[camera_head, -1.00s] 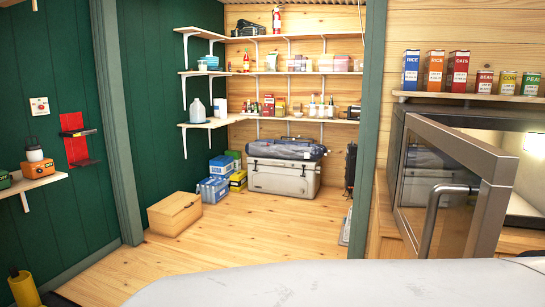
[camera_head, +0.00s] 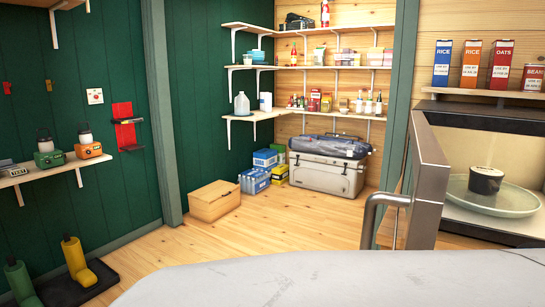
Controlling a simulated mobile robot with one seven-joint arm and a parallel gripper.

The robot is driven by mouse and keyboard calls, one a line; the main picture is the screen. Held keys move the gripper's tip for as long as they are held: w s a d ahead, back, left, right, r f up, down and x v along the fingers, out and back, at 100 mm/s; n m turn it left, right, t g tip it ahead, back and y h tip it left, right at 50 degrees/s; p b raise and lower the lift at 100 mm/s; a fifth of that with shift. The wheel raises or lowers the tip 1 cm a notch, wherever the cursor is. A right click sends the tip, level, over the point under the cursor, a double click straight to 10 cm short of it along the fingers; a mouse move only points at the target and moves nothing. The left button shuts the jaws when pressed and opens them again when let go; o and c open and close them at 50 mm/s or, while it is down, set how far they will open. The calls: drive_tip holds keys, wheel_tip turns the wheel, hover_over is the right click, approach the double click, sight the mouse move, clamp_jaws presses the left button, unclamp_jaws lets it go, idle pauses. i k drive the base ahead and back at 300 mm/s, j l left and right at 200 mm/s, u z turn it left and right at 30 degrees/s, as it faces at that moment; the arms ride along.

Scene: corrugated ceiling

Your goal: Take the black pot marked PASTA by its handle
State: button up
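A small black round container (camera_head: 486,180) sits on the glass turntable (camera_head: 478,200) inside the open microwave at the right edge. It has pale marks on its side, too small to read as PASTA, and I can make out no handle on it. The microwave door (camera_head: 428,185) stands open and is seen nearly edge-on, with its curved metal handle (camera_head: 372,212) to the left. My gripper is not in view.
A pale marbled surface (camera_head: 310,285) fills the bottom. Several food boxes (camera_head: 471,65) stand on a shelf above the microwave. Boots (camera_head: 76,262) stand at lower left.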

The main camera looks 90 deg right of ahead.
sight(483, 182)
drive_tip(key=k+z, duration=0.3)
drive_tip(key=z, duration=0.15)
drive_tip(key=k+l+z, duration=0.2)
drive_tip(key=z, duration=0.25)
drive_tip(key=k+l+z, duration=0.1)
drive_tip(key=z, duration=0.25)
drive_tip(key=k+l+z, duration=0.15)
drive_tip(key=z, duration=0.25)
drive_tip(key=k+l+z, duration=0.15)
drive_tip(key=z, duration=0.2)
drive_tip(key=l+z, duration=0.25)
drive_tip(key=l, duration=0.15)
drive_tip(key=i+l+z, duration=0.1)
drive_tip(key=l+z, duration=0.15)
drive_tip(key=l, duration=0.15)
drive_tip(key=i+l+z, duration=0.1)
drive_tip(key=l+z, duration=0.15)
drive_tip(key=l, duration=0.15)
